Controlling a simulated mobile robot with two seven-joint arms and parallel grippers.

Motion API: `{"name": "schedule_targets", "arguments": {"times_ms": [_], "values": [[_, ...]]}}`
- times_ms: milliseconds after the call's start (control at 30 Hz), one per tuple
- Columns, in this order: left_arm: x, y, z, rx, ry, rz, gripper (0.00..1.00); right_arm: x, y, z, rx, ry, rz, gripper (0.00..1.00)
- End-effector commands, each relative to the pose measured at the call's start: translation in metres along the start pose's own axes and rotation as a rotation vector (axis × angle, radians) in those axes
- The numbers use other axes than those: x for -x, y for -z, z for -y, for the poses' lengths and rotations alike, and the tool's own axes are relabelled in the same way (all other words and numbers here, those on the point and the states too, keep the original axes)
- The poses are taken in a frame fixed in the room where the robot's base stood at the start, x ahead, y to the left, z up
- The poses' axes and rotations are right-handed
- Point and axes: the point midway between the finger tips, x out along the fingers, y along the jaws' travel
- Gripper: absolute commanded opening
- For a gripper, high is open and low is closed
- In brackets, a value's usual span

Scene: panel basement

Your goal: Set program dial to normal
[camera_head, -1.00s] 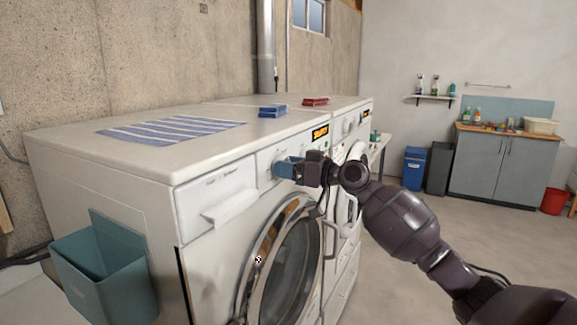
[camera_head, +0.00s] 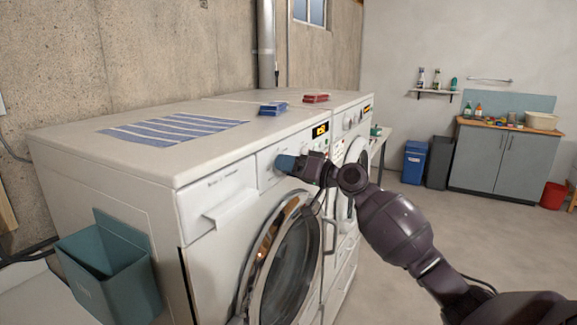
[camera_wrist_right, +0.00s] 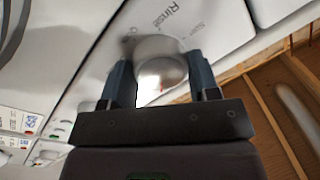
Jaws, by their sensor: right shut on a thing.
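The white program dial (camera_wrist_right: 160,68) shows in the right wrist view, on the front panel of the near washing machine (camera_head: 110,195). Lettering reading "Rinse" is on the panel beside the dial. My right gripper (camera_wrist_right: 160,85) is shut on the dial, one blue-grey finger on each side of it. In the head view the right gripper (camera_head: 287,165) is at the panel, left of the lit display (camera_head: 320,130), and hides the dial. I cannot read the dial's setting. My left gripper is not in view.
A striped cloth (camera_head: 172,129), a blue box (camera_head: 272,109) and a red box (camera_head: 315,98) lie on the machine tops. The round door (camera_head: 285,260) is below the panel. A teal bin (camera_head: 105,270) hangs on the machine's side.

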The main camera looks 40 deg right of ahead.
Motion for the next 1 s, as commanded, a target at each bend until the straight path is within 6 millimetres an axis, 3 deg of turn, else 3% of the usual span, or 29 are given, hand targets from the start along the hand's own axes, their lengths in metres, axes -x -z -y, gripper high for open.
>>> {"name": "schedule_targets", "arguments": {"times_ms": [267,300,433,767,1000], "values": [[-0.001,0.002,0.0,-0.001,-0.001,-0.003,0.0,0.0,-0.001,0.0,0.0,0.0,0.001,0.32],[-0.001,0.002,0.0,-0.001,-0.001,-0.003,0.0,0.0,-0.001,0.0,0.0,0.0,0.001,0.6],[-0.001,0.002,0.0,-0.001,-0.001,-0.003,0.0,0.0,-0.001,0.0,0.001,0.0,0.001,0.8],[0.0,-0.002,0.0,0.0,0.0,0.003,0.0,0.002,0.0,0.0,0.002,0.0,0.0,0.81],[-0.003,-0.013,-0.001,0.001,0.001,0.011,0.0,0.032,-0.003,-0.002,0.002,-0.003,0.002,0.81]]}}
